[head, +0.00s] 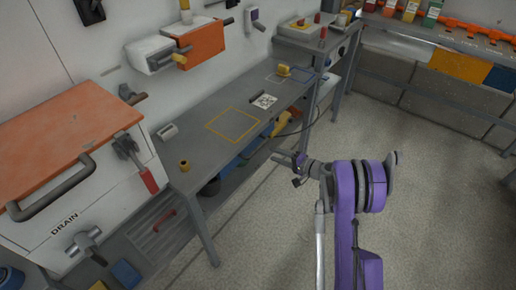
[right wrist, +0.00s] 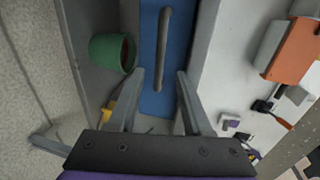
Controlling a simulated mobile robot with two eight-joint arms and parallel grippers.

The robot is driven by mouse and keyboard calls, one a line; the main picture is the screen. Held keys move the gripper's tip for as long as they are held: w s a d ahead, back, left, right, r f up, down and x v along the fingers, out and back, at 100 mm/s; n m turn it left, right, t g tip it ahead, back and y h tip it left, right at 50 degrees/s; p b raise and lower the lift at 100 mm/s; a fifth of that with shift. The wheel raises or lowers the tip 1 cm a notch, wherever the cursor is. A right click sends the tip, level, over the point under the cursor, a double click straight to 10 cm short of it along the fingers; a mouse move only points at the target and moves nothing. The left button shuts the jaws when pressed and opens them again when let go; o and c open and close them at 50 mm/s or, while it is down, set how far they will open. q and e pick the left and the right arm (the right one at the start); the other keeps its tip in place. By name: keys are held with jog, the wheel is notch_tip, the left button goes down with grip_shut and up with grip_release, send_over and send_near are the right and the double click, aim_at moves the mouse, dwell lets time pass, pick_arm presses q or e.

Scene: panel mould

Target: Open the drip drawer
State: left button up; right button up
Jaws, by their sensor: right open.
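A blue panel with a grey bar handle, which looks like the drawer front, lies ahead in the right wrist view (right wrist: 150,50). Its handle (right wrist: 168,40) runs lengthwise along it. In the head view a blue strip (head: 232,168) shows under the workbench, partly hidden by the bench top. My right gripper (head: 288,160) is open beside the bench's front edge. In the right wrist view its fingers (right wrist: 161,74) stand apart, with the handle's lower end seen between their tips; contact cannot be told. No drawer label is readable. My left gripper is out of view.
The grey workbench (head: 196,170) has its legs near the gripper. A green pot (right wrist: 110,53) stands beside the blue panel. A cabinet marked DRAIN (head: 66,225) and a ribbed grey panel with a red handle (head: 164,220) are at left. The floor (head: 430,190) at right is clear.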

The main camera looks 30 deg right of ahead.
aim_at(258, 147)
jog(key=x, duration=0.9)
jog(key=shift+w+a+b, duration=0.1)
jog(key=shift+b, duration=0.25)
jog(key=shift+c, duration=0.3)
grip_shut()
dwell(0.5)
